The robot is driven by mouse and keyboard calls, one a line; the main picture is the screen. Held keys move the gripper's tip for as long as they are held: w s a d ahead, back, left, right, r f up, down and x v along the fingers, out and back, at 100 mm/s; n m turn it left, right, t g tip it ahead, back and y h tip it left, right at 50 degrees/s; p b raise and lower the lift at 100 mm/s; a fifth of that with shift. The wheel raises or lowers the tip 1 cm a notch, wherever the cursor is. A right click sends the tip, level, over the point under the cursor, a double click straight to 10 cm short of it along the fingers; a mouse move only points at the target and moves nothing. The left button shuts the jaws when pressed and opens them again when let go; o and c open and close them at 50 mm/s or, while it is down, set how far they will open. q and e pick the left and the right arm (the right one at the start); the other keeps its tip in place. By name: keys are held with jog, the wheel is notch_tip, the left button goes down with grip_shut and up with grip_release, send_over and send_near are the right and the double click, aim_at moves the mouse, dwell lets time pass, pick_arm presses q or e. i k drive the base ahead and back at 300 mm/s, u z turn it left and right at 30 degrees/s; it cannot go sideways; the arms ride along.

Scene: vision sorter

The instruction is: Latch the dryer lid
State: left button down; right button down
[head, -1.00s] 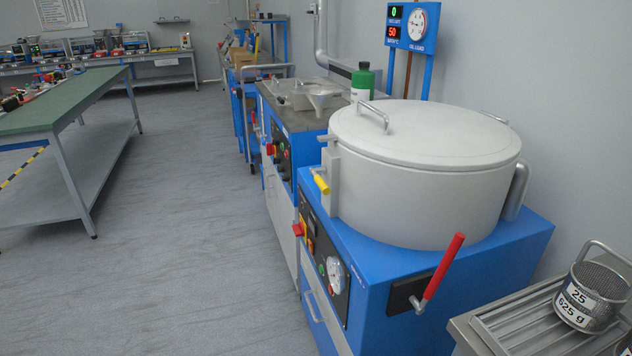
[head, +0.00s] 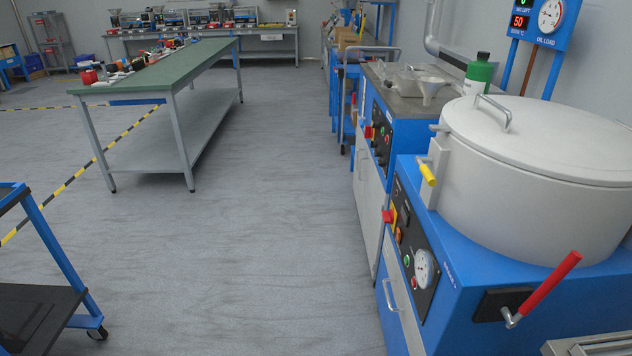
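The dryer is a large round pale-grey drum (head: 530,210) on a blue cabinet (head: 465,285) at the right. Its flat lid (head: 560,135) with a bar handle (head: 494,110) lies down on the drum. A latch with a yellow grip (head: 428,174) sits at the drum's left front side, its grip slanting down and outward. Whether the latch is engaged I cannot tell. A red-handled lever (head: 548,288) sticks up to the right from the cabinet's side. Neither of my grippers is in view.
A control panel with a gauge (head: 424,268) faces the aisle. A green-topped bench (head: 165,66) and a blue-framed cart (head: 60,255) stand left. The grey floor between is clear.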

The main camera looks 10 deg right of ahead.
aim_at(425, 172)
jog(key=u, duration=0.35)
jog(key=i, duration=0.85)
jog(key=z, duration=2.5)
